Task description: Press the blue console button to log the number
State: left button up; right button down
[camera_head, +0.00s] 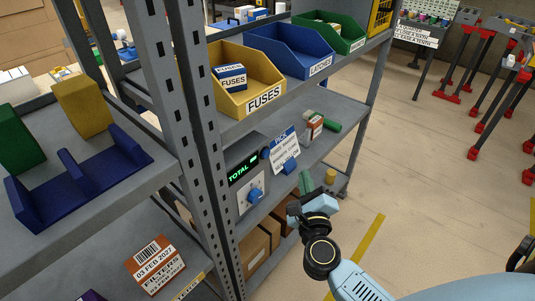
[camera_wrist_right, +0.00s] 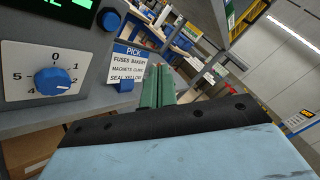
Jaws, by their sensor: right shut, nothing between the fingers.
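The grey console (camera_head: 243,172) stands on the middle shelf with a green-lit TOTAL display (camera_head: 243,168). A round blue button (camera_head: 265,154) sits at the display's right end; it also shows in the right wrist view (camera_wrist_right: 110,19). Below the display is a blue dial knob (camera_head: 254,194) on a white numbered plate; it is large at left in the right wrist view (camera_wrist_right: 52,81). My right gripper (camera_head: 305,182) is shut and empty, right of the console and apart from the button. Its green fingers (camera_wrist_right: 155,85) show in the wrist view. My left gripper is not in view.
A PICK card (camera_head: 284,151) in a blue holder (camera_head: 290,166) stands right of the console, near my fingers. Yellow FUSES (camera_head: 247,92), blue (camera_head: 290,55) and green (camera_head: 329,32) bins sit on the shelf above.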

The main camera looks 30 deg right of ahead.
aim_at(266, 154)
jog(key=w+a+b, duration=0.1)
jog(key=w+a, duration=0.2)
jog(key=w, duration=0.5)
jog(key=shift+a, duration=0.2)
jog(key=shift+w, duration=0.2)
dwell(1.8)
jog(key=shift+w+a, duration=0.15)
jog(key=shift+w, duration=0.15)
jog(key=shift+w+a, duration=0.15)
jog(key=shift+w, duration=0.2)
dwell(0.7)
jog(key=shift+s, duration=0.1)
jog(key=shift+s+d, duration=0.3)
jog(key=shift+s, duration=0.4)
